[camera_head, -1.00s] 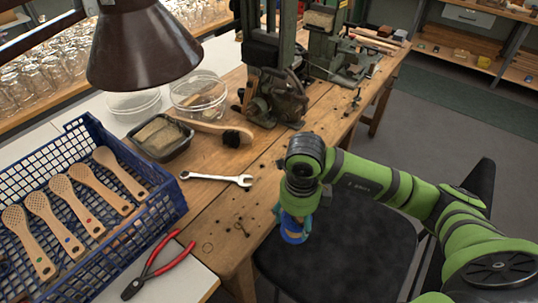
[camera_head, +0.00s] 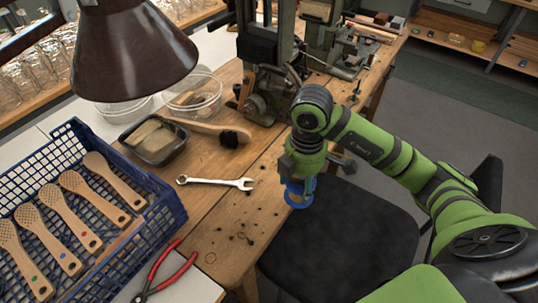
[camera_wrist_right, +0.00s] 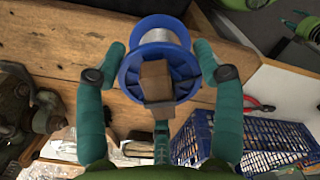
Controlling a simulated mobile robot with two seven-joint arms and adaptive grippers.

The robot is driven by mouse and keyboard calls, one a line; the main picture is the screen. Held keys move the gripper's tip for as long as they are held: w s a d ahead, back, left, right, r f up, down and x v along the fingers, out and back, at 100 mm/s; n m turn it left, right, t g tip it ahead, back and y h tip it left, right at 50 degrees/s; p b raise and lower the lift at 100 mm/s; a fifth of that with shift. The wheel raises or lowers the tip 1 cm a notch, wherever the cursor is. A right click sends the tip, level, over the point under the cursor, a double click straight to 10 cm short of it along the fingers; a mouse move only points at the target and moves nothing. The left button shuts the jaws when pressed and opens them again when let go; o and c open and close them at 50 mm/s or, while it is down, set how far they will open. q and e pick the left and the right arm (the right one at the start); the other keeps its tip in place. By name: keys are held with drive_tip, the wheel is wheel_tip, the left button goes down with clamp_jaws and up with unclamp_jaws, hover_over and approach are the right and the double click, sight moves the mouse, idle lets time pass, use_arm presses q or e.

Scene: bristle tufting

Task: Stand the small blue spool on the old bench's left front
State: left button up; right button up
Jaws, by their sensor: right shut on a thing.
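The small blue spool (camera_head: 297,196) is held in my right gripper (camera_head: 304,178), which hangs down at the front edge of the old wooden bench (camera_head: 205,222). In the right wrist view, the spool (camera_wrist_right: 184,79) has blue flanges and a pale wound middle, and sits between the two green fingers of the gripper (camera_wrist_right: 160,56). A brown block covers part of its near flange. The bench top lies behind the spool in that view; the gap between them cannot be judged.
A wrench (camera_head: 214,182) lies on the bench. Red-handled pliers (camera_head: 165,272) and a blue crate (camera_head: 165,210) of brush handles are at left. A dark tray (camera_head: 158,158) and green machine (camera_head: 268,92) stand behind. A black chair (camera_head: 345,245) is at the front. Bare wood surrounds small holes.

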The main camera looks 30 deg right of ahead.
drive_tip(key=m, duration=0.2)
drive_tip(key=w+m, duration=0.1)
drive_tip(key=m, duration=0.1)
drive_tip(key=shift+w+d+r, duration=0.1)
drive_tip(key=shift+d+r, duration=0.2)
drive_tip(key=shift+r, duration=0.05)
drive_tip(key=shift+w, duration=0.1)
drive_tip(key=shift+m, duration=0.3)
drive_tip(key=w+f+b, duration=0.1)
drive_tip(key=w+f, duration=0.2)
drive_tip(key=w+f+b, duration=0.1)
drive_tip(key=w+f, duration=0.2)
drive_tip(key=w, duration=0.1)
drive_tip(key=w+f+b, duration=0.1)
drive_tip(key=w+f, duration=0.3)
drive_tip(key=shift+w+d+b, duration=0.15)
drive_tip(key=shift+w+b, duration=0.05)
drive_tip(key=shift+b, duration=0.2)
use_arm(q)
drive_tip(key=shift+w+f, duration=0.3)
drive_tip(key=shift+f, duration=0.65)
drive_tip(key=shift+w+f, duration=0.25)
drive_tip(key=shift+f, duration=0.65)
use_arm(e)
drive_tip(key=shift+f, duration=0.45)
drive_tip(key=o, duration=1.2)
drive_tip(key=shift+f, duration=0.15)
